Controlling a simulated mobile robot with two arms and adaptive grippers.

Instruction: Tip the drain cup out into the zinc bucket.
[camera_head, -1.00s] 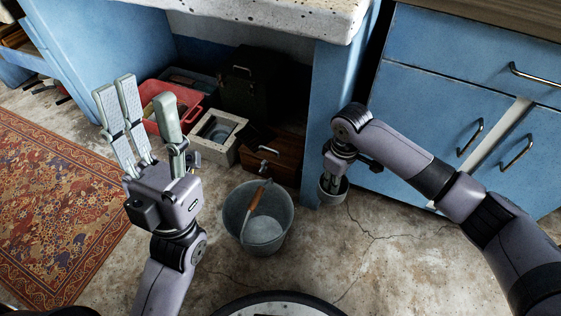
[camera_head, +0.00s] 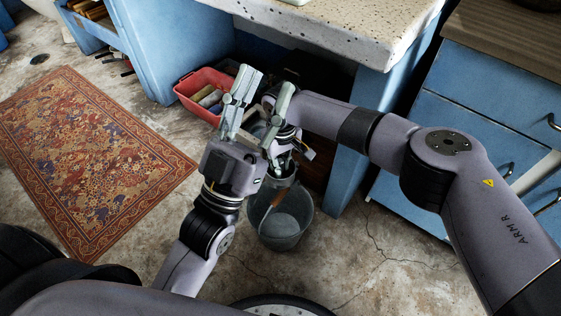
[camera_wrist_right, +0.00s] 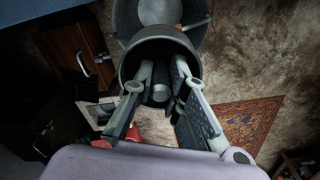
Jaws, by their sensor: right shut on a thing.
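The zinc bucket (camera_head: 300,232) stands on the floor below the trough, its wooden grip (camera_head: 270,210) lying across its mouth. My right gripper (camera_head: 283,158) is shut on the grey drain cup (camera_head: 268,184), just over the bucket's far side. In the right wrist view the cup (camera_wrist_right: 128,60) overlaps the bucket (camera_wrist_right: 122,14), and the right gripper's fingers (camera_wrist_right: 160,92) reach into its mouth. I cannot tell the cup's exact tilt or what it contains. My left gripper (camera_head: 262,105) is open and empty, fingers up, partly in front of the right gripper.
A red crate (camera_head: 182,94) stands under the stone trough (camera_head: 350,25), left of the grippers. A wooden drawer box (camera_wrist_right: 82,50) stands near the bucket. Blue cabinets (camera_head: 460,110) are at right, a rug (camera_head: 90,155) at left. The floor right of the bucket is clear.

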